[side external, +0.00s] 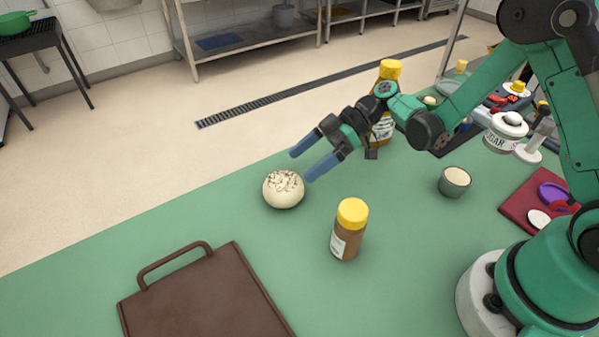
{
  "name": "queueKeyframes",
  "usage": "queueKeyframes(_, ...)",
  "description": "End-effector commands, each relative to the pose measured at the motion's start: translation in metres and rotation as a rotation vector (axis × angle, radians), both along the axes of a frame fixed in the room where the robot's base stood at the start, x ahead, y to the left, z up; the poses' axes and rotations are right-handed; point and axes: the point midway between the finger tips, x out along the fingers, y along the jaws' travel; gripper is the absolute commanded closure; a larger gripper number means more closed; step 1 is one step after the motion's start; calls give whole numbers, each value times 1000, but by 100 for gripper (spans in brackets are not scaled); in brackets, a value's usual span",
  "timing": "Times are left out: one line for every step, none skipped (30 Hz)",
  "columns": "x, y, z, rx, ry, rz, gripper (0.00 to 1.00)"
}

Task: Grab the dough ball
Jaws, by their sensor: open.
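The dough ball (283,189) is a round, cream-coloured ball with a speckled, rough top. It sits on the green table (190,228) near its far edge, left of the middle of the view. My gripper (299,164) is open and empty, with its two blue fingers pointing left. The fingertips are just above and to the right of the dough ball in the picture. The lower finger appears very close to the ball's upper right side; I cannot tell whether it touches.
A brown jar with a yellow lid (348,229) stands right of the ball. A taller yellow-capped bottle (389,72) stands behind my gripper. A grey cup (454,182) is further right. A brown board with a handle (205,300) lies at the front left. The table left of the ball is clear.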

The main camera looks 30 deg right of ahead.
Motion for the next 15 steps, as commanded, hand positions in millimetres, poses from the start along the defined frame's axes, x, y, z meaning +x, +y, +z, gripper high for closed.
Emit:
queueKeyframes(0,0,-3,15,-15,15,0)
queueKeyframes(-1,1,-4,22,-22,22,0)
queueKeyframes(-1,2,-5,27,-28,28,0)
queueKeyframes(-1,3,-6,30,-31,32,0)
queueKeyframes(-1,5,-7,32,-32,34,0)
queueKeyframes(-1,9,-9,33,-34,36,0)
queueKeyframes(0,12,-11,32,-34,37,0)
queueKeyframes(0,16,-13,32,-35,38,0)
queueKeyframes(0,22,-16,32,-34,37,0)
queueKeyframes(1,26,-18,32,-34,38,0)
queueKeyframes(1,30,-20,31,-34,36,0)
queueKeyframes(2,35,-22,32,-33,37,0)
queueKeyframes(3,38,-24,31,-34,35,0)
queueKeyframes(3,41,-25,31,-34,35,0)
queueKeyframes(3,45,-27,30,-32,36,0)
